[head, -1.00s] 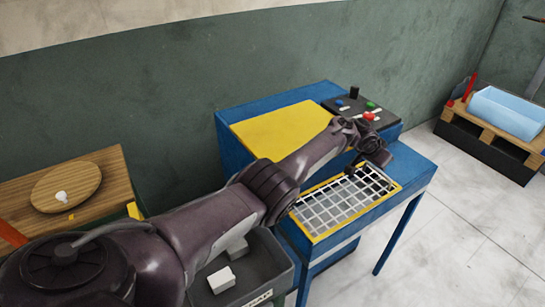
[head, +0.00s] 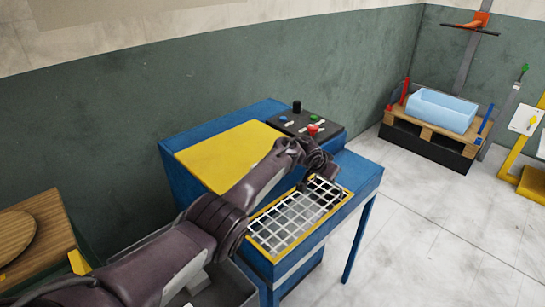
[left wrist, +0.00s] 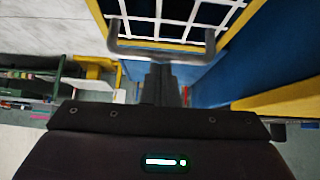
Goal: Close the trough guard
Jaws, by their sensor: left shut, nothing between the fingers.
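The trough guard (head: 292,220) is a white wire grid at the front of the blue press (head: 185,185), with a yellow frame around it. In the left wrist view the grid (left wrist: 170,12) shows at the top, with a dark grey bar handle (left wrist: 190,55) along its near edge. My left gripper (head: 330,184) is at the guard's right end. Its dark fingers (left wrist: 162,85) are shut and empty, just below the handle in the wrist view; I cannot tell whether they touch it. The guard's exact tilt is unclear. My right gripper is not in view.
A yellow panel (head: 228,155) and a control box (head: 296,124) with a red button (head: 313,129) lie behind the guard. A wooden table (head: 35,235) stands at left. A pallet with a light blue bin (head: 440,112) stands far right. The floor right of the press is clear.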

